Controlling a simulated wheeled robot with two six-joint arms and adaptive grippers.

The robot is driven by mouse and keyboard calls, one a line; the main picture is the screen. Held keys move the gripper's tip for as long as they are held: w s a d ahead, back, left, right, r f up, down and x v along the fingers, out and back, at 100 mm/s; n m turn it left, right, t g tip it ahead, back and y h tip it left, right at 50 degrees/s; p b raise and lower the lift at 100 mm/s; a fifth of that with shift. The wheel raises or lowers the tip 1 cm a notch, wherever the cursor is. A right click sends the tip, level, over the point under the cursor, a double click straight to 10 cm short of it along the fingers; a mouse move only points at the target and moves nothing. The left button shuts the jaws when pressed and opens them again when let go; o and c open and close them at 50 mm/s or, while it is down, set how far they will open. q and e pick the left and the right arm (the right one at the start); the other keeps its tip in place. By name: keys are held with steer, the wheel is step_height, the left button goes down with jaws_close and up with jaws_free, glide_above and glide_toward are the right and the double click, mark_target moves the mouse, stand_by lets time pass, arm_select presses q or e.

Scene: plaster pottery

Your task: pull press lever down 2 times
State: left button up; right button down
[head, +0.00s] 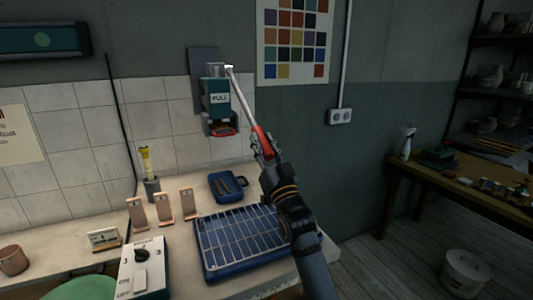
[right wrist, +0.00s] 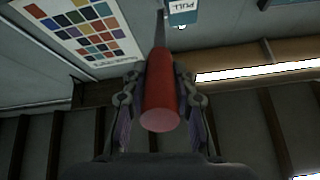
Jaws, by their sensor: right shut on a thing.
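The press (head: 218,98) is a teal wall unit with a PULL label, mounted above the bench. Its lever (head: 243,103) is a silver rod running from the top of the press down to the right, ending in a red handle (head: 262,138). My right gripper (head: 268,157) is shut on the red handle. In the right wrist view the red handle (right wrist: 160,95) sits between the two fingers, with its round end toward the camera, and part of the press (right wrist: 183,10) shows at the top. My left gripper is not in view.
A blue gridded tray (head: 215,272) lies on the bench below my right arm. A small blue tray (head: 229,187), several upright tan pieces (head: 163,208) and a white control box (head: 143,268) stand near it. A wooden table (head: 435,195) is at the right.

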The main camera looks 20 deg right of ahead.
steer(key=shift+w+f+t+b, duration=0.15)
steer(key=shift+w+f+b, duration=0.2)
steer(key=shift+f, duration=0.2)
steer(key=shift+w+f+t+b, duration=0.15)
steer(key=shift+w+f+b, duration=0.15)
steer(key=shift+f, duration=0.2)
steer(key=c, duration=1.1)
jaws_free()
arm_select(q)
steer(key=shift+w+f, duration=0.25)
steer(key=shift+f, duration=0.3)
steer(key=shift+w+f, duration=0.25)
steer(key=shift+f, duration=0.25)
arm_select(e)
steer(key=shift+o, duration=0.2)
steer(key=shift+r, duration=0.1)
steer(key=shift+s, duration=0.1)
steer(key=v, duration=0.7)
steer(key=shift+s, duration=0.2)
steer(key=shift+c, duration=0.4)
